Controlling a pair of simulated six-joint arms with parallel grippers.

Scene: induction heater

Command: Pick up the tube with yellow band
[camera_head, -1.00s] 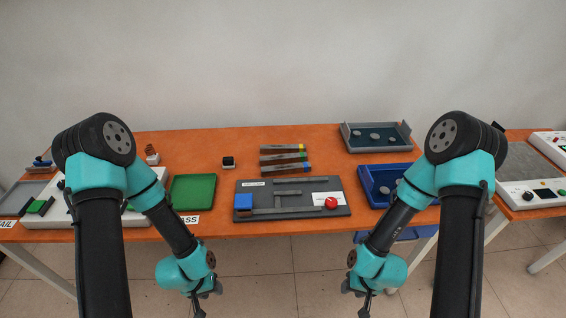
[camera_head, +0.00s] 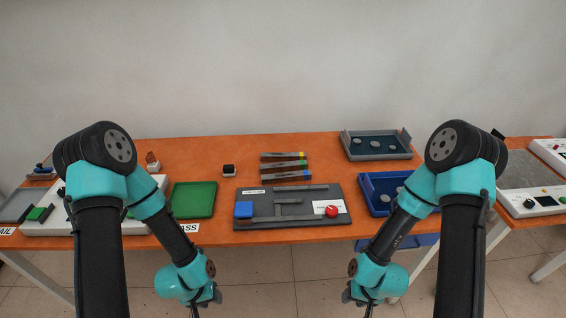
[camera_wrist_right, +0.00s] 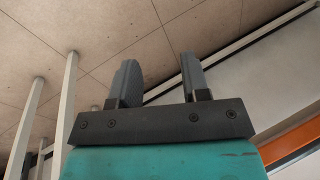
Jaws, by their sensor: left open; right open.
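The tube with yellow band (camera_head: 281,155) lies at the back middle of the orange table, its yellow end to the right. It is the farthest of three brown tubes lying side by side. The tube with the green band (camera_head: 281,164) is in the middle, and the tube with the blue band (camera_head: 283,175) is nearest. My left gripper (camera_head: 203,305) hangs low in front of the table, far from the tubes. My right gripper (camera_head: 364,303) also hangs low in front of the table. In the right wrist view its fingers (camera_wrist_right: 158,82) are apart with nothing between them.
A dark fixture board (camera_head: 272,222) with a blue block and a red button lies in front of the tubes. A green tray (camera_head: 194,200) is left, a blue bin (camera_head: 370,194) right, and a grey tray (camera_head: 352,151) with discs back right. A small black-topped block (camera_head: 228,170) stands left of the tubes.

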